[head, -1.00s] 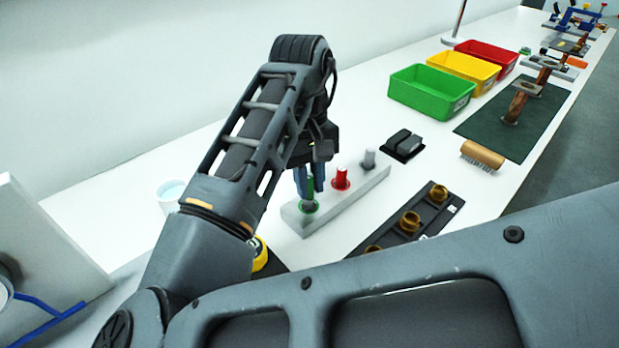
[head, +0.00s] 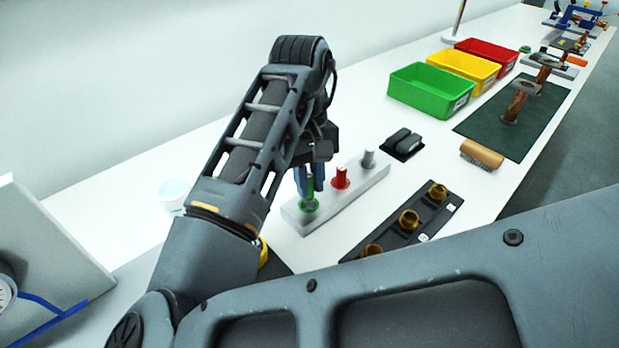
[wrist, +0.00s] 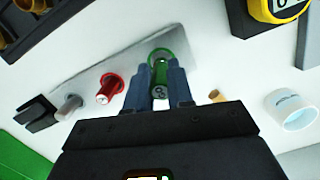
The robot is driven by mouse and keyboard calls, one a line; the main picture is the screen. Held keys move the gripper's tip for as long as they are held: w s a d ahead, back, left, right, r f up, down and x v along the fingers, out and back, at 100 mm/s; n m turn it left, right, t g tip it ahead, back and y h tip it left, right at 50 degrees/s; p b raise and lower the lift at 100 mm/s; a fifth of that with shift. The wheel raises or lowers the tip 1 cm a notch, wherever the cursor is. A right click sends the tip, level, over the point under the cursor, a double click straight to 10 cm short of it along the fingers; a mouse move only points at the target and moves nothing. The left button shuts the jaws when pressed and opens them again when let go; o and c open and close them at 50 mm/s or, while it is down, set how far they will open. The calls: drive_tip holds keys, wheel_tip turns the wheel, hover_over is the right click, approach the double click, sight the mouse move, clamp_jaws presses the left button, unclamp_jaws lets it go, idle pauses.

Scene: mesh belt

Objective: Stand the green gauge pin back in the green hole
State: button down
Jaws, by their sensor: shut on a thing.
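The green gauge pin (head: 310,189) is held upright between the fingers of my gripper (head: 310,181), which is shut on it. The pin is over the green-ringed hole (head: 309,206) at the near end of the pale block (head: 341,206). In the wrist view the pin (wrist: 160,76) lies between the blue-grey fingers (wrist: 160,88), and its far end meets the green ring (wrist: 161,54). How deep its lower end sits in the hole cannot be told. A red pin (head: 340,177) and a grey pin (head: 368,158) stand in the same block.
A dark tray (head: 408,226) with brass-coloured fittings lies right of the block. A black object (head: 403,145) is beyond the block's far end. A white cup (head: 173,193) stands left. Green (head: 430,91), yellow and red bins stand further back.

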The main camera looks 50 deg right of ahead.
sight(310, 197)
drive_tip(key=shift+f+b, duration=0.95)
drive_tip(key=shift+f, duration=0.95)
drive_tip(key=c, duration=0.9)
unclamp_jaws()
drive_tip(key=shift+w+d+r+p, duration=0.1)
drive_tip(key=shift+w+r, duration=0.05)
drive_tip(key=shift+r, duration=1.15)
drive_tip(key=shift+w+d+r+p, duration=0.1)
drive_tip(key=shift+w+r+p, duration=0.05)
drive_tip(key=shift+r, duration=1.15)
drive_tip(key=shift+w+d+r+p, duration=0.1)
drive_tip(key=shift+w+r, duration=0.05)
drive_tip(key=shift+r, duration=1.15)
drive_tip(key=shift+s, duration=0.15)
